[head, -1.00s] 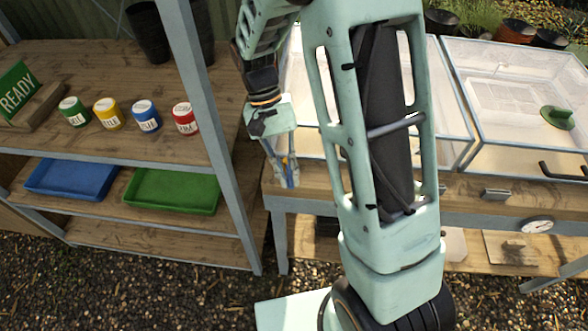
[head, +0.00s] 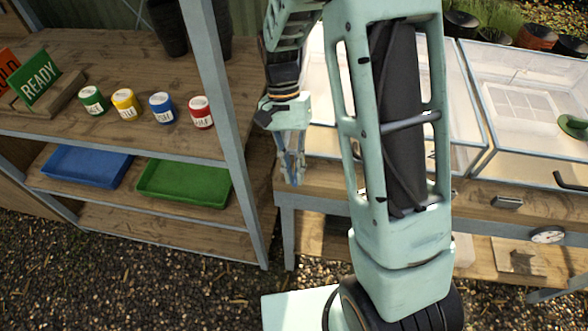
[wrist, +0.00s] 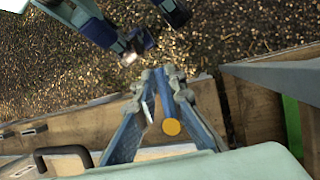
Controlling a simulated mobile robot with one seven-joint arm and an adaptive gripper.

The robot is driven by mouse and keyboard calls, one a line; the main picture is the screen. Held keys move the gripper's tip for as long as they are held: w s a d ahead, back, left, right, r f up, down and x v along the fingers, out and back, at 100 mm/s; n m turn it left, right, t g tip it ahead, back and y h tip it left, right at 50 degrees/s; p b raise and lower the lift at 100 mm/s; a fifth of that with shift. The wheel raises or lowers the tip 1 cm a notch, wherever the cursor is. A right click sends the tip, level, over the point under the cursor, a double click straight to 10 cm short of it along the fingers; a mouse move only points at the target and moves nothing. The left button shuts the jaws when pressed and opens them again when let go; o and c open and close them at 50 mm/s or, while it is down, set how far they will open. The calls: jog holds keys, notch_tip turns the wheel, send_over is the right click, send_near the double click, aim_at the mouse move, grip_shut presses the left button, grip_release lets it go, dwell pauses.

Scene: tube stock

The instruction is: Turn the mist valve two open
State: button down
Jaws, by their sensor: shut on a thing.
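My gripper (head: 293,182) points down at the left end of the bench, beside the shelf post. In the wrist view its fingers (wrist: 160,78) are closed around a blue rod-like handle (wrist: 158,95) with a round yellow end (wrist: 171,127). The rod lies between the two fingers. This may be a valve handle; I see no number on it, and its pivot and pipe are hidden. In the head view the handle cannot be told apart from the fingers.
The bench (head: 330,178) carries glazed frames (head: 520,95) and a dial (head: 547,235). The shelf unit (head: 60,110) on the left holds coloured pots, a blue tray (head: 85,165), a green tray (head: 185,184) and a READY sign (head: 40,78). Gravel lies in front.

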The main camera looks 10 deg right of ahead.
jog(key=c, duration=2)
grip_release()
jog(key=shift+w+r, duration=0.1)
jog(key=v, duration=1.2)
